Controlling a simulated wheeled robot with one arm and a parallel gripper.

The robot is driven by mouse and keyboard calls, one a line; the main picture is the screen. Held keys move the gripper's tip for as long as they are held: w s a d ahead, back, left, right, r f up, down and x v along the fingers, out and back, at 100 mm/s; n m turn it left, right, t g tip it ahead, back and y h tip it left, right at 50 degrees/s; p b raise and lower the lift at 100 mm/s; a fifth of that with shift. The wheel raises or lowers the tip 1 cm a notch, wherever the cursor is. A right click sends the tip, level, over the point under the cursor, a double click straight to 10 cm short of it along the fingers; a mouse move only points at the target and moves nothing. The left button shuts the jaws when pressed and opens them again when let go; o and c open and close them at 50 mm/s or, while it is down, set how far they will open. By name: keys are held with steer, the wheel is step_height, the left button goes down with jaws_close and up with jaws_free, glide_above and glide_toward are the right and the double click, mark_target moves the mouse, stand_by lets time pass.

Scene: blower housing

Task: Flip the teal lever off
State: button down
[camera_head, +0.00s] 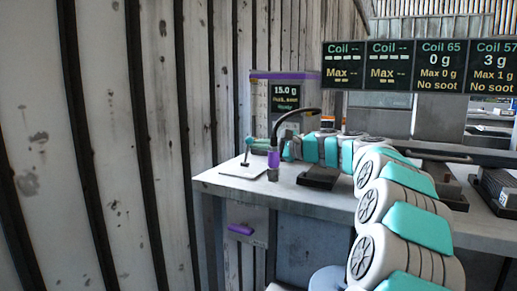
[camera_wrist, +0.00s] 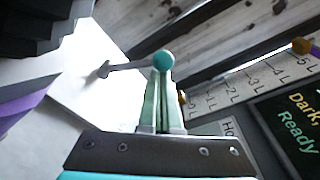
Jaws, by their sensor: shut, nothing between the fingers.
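The teal lever has a round teal knob (camera_wrist: 163,61) on a thin grey rod. In the wrist view the rod runs left from the knob to a dark pivot over a white plate. In the head view the lever (camera_head: 247,150) rises from the white plate (camera_head: 236,172) at the bench's left end. My gripper (camera_wrist: 160,84) is shut, its pale green fingers together and empty. Its tips overlap the knob in the wrist view; whether they touch it I cannot tell. In the head view my gripper (camera_head: 262,146) is just right of the lever, partly hidden by a purple-and-grey cylinder.
The purple-and-grey cylinder (camera_head: 272,160) with a curved black hose stands close to my gripper. A purple-topped unit with a display (camera_head: 286,97) stands behind. In the wrist view a level scale (camera_wrist: 245,88) and a "Dark, Ready" screen (camera_wrist: 290,120) are at right. A corrugated wall is left.

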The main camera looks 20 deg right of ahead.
steer(key=shift+s+a+r+n+t+b, duration=0.15)
steer(key=shift+s+a+r+n+b, duration=0.15)
steer(key=shift+n+b, duration=0.55)
steer(key=shift+s+a+r+n+t+b, duration=0.1)
steer(key=shift+s+a+n+t+b, duration=0.2)
steer(key=shift+n+b, duration=0.55)
steer(key=shift+a+r+b, duration=0.1)
steer(key=shift+a+b, duration=0.05)
steer(key=shift+b, duration=0.25)
